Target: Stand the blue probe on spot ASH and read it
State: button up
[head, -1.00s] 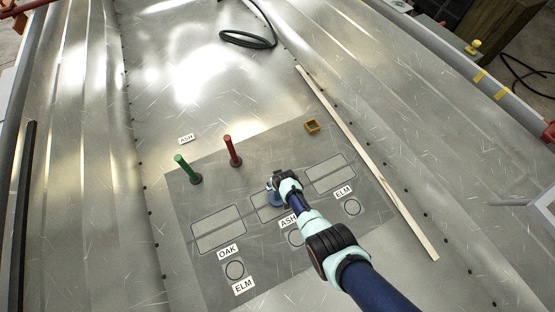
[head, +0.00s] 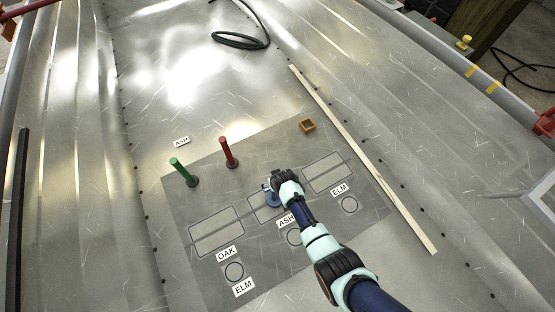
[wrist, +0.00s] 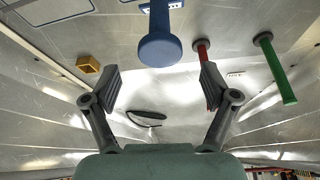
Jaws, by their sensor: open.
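The blue probe (head: 270,201) stands upright in the middle outlined rectangle of the dark plate, with an ASH label (head: 286,220) just below that rectangle. My gripper (head: 272,184) is over it and hides part of it in the head view. In the wrist view the blue probe (wrist: 160,50) shows its round knob and stem just beyond and between my fingertips (wrist: 160,78). The fingers are spread apart and do not touch it. A circle (head: 294,237) lies below the ASH label, partly covered by my arm. A second ASH tag (head: 181,142) lies beyond the plate.
A red probe (head: 230,161) and a green probe (head: 185,175) stand on the plate's far left part. A small yellow box (head: 307,125) is at the far right. OAK (head: 226,254) and ELM (head: 340,189) labels mark other rectangles. A long pale strip (head: 365,160) lies along the right.

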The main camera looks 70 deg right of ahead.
jog(key=v, duration=0.7)
jog(key=w+a+r+n+t+p, duration=0.1)
jog(key=w+a+r+n+p, duration=0.25)
jog(key=r, duration=0.55)
jog(key=w+a+r+t+p, duration=0.25)
jog(key=w+a+r, duration=0.3)
jog(key=r, duration=0.35)
jog(key=w+a+r+n+t+p, duration=0.1)
jog(key=w+a+r+p, duration=0.3)
jog(key=r, duration=0.5)
jog(key=a+r+n+t+y+p, duration=0.1)
jog(key=a+r+n+t+p, duration=0.15)
jog(key=a+r, duration=0.6)
jog(key=a+r+n+t+y+p, duration=0.15)
jog(key=a+r+p, duration=0.35)
jog(key=r, duration=0.7)
jog(key=a+r+n+t+y+p, duration=0.1)
jog(key=a+r+n+p, duration=0.15)
jog(key=a+r, duration=0.65)
notch_tip(320, 180, up, 38)
jog(key=d+p, duration=0.1)
jog(key=p, duration=3.5)
jog(key=shift+p, duration=0.35)
jog(key=shift+w+t, duration=0.1)
jog(key=shift+t, duration=0.15)
